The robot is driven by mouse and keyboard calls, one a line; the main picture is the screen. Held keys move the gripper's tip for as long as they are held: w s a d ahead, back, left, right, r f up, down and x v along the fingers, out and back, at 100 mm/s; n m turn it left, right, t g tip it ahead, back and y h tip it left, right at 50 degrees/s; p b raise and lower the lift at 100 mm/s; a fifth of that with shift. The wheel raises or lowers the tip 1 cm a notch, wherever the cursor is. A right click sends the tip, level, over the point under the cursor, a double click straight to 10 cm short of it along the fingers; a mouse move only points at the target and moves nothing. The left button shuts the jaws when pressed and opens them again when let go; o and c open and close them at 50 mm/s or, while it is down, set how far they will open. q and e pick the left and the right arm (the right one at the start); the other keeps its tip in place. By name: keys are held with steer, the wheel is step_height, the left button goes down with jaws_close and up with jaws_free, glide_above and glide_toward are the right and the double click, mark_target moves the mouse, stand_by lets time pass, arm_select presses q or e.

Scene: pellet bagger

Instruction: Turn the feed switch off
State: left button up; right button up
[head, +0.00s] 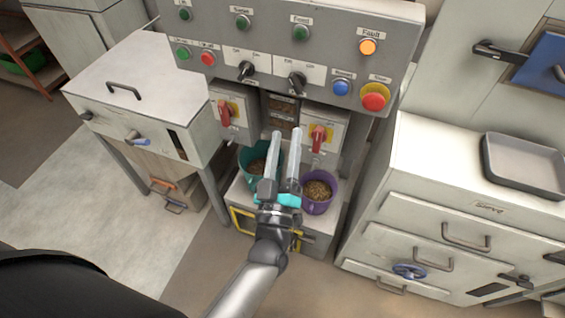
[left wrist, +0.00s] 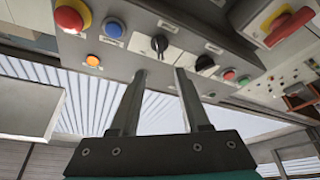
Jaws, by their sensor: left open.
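The grey control panel (head: 325,65) carries two black selector switches. The right one (head: 296,82) sits below the Feed lamp and also shows in the left wrist view (left wrist: 159,43). The left one (head: 246,70) also shows there (left wrist: 204,63). The small labels under them are too blurred to read, so which is the feed switch is not certain. My left gripper (head: 285,131) is open and empty, below the panel. In the left wrist view its fingers (left wrist: 160,70) point toward the right selector, which lies beyond the gap between the tips. My right gripper is not in view.
A blue button (head: 341,87) and red emergency stop (head: 374,97) sit right of the selectors. Red rotary handles (head: 226,112) and (head: 318,139) project below the panel. A teal bucket (head: 247,153) and a purple pellet bucket (head: 318,205) stand underneath.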

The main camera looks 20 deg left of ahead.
arm_select(q)
steer(key=shift+v, duration=2.05)
steer(key=s+d+f+m+g+h+b, duration=0.1)
steer(key=s+f+m+g+h+b, duration=0.15)
steer(key=f, duration=0.95)
steer(key=s+d+f+m+g+h+b, duration=0.1)
steer(key=s+f+m+g+h+b, duration=0.2)
steer(key=f, duration=0.8)
steer(key=s+d+f+m+g+h+b, duration=0.1)
steer(key=f+m+g+b, duration=0.2)
steer(key=f, duration=0.9)
steer(key=s+a+f+g+y+b, duration=0.1)
steer(key=s+a+f+g, duration=0.2)
steer(key=s+f, duration=0.4)
steer(key=s+a+f+m+g+b, duration=0.1)
steer(key=s+a+f+g+b, duration=0.1)
steer(key=s+f+g, duration=0.3)
steer(key=s+a+f+m+g+y+b, duration=0.1)
steer(key=s+a+f+g, duration=0.3)
steer(key=s+f, duration=0.7)
steer(key=s+a, duration=0.1)
steer(key=s, duration=0.1)
steer(key=shift+s+y+b, duration=0.3)
steer(key=shift+s+y, duration=0.05)
steer(key=shift+s, duration=0.05)
steer(key=shift+o, duration=0.3)
steer(key=shift+f+m, duration=0.1)
steer(key=shift+m, duration=0.15)
